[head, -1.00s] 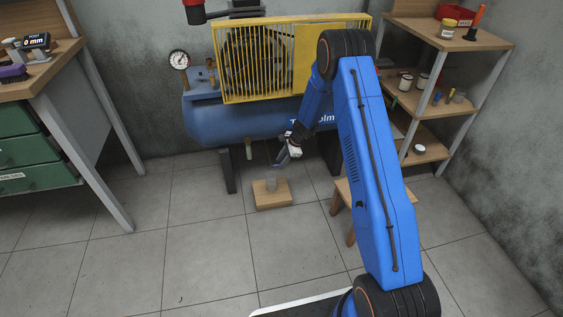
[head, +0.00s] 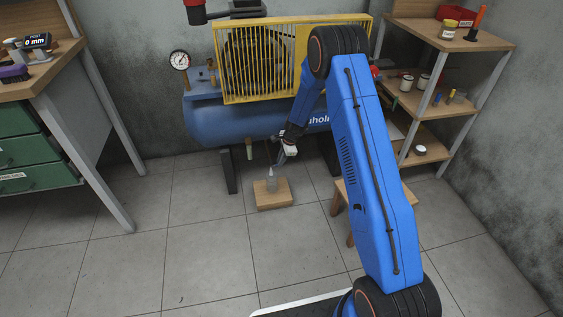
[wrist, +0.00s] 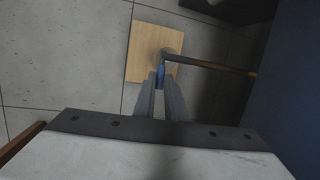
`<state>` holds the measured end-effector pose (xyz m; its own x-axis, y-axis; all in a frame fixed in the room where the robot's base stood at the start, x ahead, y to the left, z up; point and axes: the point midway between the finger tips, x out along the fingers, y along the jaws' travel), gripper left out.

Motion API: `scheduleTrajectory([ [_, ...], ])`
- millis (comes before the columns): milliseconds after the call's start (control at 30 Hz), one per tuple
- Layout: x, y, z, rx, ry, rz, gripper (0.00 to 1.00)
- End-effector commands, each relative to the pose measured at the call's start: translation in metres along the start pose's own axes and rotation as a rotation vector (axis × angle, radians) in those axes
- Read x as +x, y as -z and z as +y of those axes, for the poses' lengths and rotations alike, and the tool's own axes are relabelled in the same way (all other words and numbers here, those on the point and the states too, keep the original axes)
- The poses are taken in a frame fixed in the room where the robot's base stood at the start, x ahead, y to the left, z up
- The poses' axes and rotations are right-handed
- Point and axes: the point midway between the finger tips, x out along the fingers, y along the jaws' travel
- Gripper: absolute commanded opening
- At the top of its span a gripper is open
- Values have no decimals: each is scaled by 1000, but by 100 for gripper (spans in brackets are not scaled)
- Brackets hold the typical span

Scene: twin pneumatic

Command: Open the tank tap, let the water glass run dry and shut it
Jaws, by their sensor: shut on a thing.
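The blue tank (head: 225,124) lies under the yellow compressor guard. In the wrist view a thin pipe (wrist: 212,68) runs from the right to the tap, whose blue lever (wrist: 161,75) shows between my fingertips. My gripper (wrist: 160,88) is shut on this lever; it also shows below the tank in the head view (head: 275,164). The glass (head: 271,185) stands on a wooden block (head: 275,203) on the floor below. In the wrist view the tap end lies over the glass. A pale streak shows above the glass, but I cannot tell whether it is running water or how full the glass is.
A pressure gauge (head: 180,61) stands at the tank's left end. A wooden stool (head: 343,197) stands right of the block, partly behind my arm. A workbench (head: 45,70) is at the left and a shelf (head: 425,100) at the right. Floor in front is clear.

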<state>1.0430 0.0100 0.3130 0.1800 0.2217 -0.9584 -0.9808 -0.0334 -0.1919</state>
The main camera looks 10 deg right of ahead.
Motion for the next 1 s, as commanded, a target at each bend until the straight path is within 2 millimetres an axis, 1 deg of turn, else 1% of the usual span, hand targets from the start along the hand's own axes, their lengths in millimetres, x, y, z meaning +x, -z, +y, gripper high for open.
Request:
scheduleTrajectory([
  [1000, -9, -22, -4, -75, -29, 386, 0],
])
